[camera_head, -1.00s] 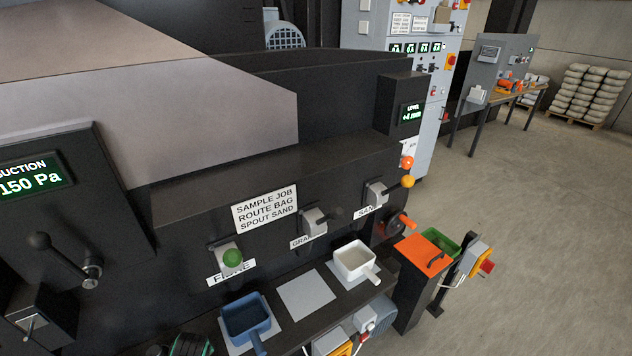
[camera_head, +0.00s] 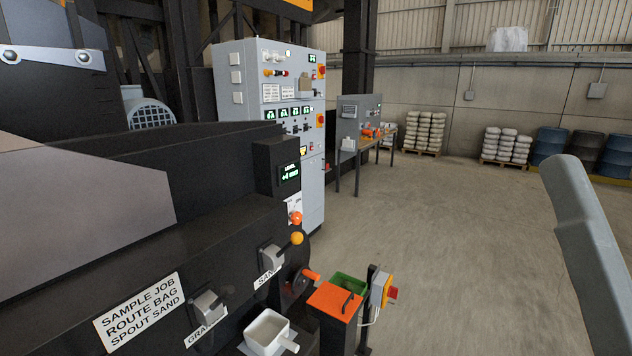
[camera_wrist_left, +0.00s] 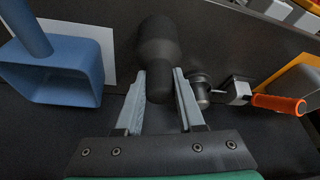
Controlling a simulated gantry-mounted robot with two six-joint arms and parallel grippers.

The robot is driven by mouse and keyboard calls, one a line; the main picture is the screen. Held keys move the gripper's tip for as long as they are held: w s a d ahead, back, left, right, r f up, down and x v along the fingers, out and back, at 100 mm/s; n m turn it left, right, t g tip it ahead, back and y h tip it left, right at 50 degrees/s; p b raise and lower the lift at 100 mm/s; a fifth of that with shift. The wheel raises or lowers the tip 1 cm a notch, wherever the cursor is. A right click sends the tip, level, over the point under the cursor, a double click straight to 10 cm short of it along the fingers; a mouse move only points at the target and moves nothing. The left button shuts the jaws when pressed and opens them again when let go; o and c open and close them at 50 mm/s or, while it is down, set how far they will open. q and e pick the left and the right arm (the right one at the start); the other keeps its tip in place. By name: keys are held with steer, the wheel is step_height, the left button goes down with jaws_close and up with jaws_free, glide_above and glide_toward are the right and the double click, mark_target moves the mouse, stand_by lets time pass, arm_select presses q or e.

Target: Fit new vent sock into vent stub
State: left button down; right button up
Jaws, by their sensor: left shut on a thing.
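My left gripper (camera_wrist_left: 160,98) shows in the left wrist view. Its two grey fingers are closed on the sides of a dark, rounded, sock-like piece (camera_wrist_left: 158,50), which I take to be the vent sock. The piece is wider at its far end and narrower between the fingers. A short metal cylinder (camera_wrist_left: 201,90) is just right of the fingers, apart from the held piece. I cannot tell whether it is the vent stub, and no stub is clear in the head view. My right gripper is in neither view.
In the wrist view, a blue open box with a handle (camera_wrist_left: 50,82) is at left and an orange grip (camera_wrist_left: 278,104) at right.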

arm_select(q)
steer(key=shift+r+p, duration=2.1)
steer(key=shift+p, duration=0.6)
steer(key=shift+f, duration=0.1)
steer(key=shift+a, duration=0.1)
steer(key=shift+a+r, duration=0.15)
steer(key=shift+r, duration=0.1)
steer(key=s+a+r+n+g+p, duration=0.1)
steer(key=s+a+r+n+p, duration=0.1)
steer(key=a, duration=0.5)
steer(key=s+a+r+n+g+p, duration=0.1)
steer(key=s+a+r+n+p, duration=0.1)
steer(key=a+r+n, duration=0.2)
steer(key=shift+a+r, duration=1.75)
steer(key=shift+a, duration=0.05)
steer(key=shift+w+f, duration=0.1)
steer(key=shift+f, duration=0.05)
